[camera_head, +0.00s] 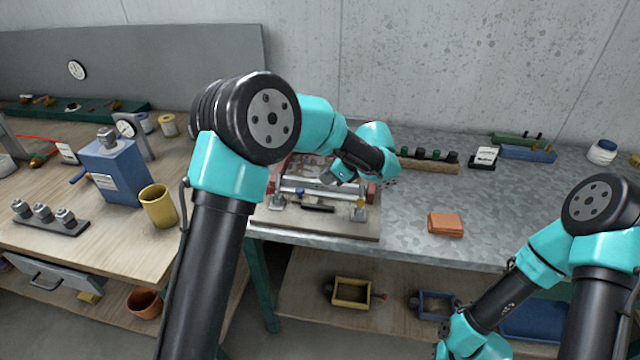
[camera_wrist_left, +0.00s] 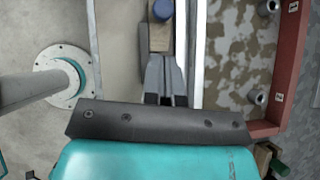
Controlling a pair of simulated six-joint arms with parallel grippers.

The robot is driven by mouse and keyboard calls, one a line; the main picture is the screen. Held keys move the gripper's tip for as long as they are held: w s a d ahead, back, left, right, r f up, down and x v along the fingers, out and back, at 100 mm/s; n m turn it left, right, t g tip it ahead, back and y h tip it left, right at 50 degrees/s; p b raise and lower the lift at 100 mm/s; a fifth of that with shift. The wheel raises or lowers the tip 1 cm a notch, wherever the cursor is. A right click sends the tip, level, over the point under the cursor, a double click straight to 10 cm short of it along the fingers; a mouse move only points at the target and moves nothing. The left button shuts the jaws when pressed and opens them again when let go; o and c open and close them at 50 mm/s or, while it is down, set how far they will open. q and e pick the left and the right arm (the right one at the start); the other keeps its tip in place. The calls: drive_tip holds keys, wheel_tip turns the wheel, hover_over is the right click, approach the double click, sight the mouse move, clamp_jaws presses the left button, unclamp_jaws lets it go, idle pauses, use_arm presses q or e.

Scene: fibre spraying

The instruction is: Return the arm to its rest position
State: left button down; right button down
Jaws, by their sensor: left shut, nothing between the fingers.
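My left arm reaches over the metal worktable (camera_head: 440,190). Its gripper (camera_head: 337,176) hangs above a fixture board (camera_head: 275,222) with metal rails and red end blocks. In the left wrist view the fingers (camera_wrist_left: 165,98) are together, with nothing seen between them. They point toward a small wooden block with a blue round top (camera_wrist_left: 161,10), which shows just past the tips; I cannot tell the gap. A red-framed, mottled panel (camera_wrist_left: 238,50) lies to their right. My right arm is folded low at the right, and its gripper is out of sight.
A wooden rack with dark-topped pieces (camera_head: 430,160) stands behind. A blue box (camera_head: 118,172) and a yellow cup (camera_head: 158,206) stand on the left bench. The table's right middle is mostly clear.

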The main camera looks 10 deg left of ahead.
use_arm(q)
drive_tip(key=shift+v, duration=0.8)
drive_tip(key=shift+d, duration=0.1)
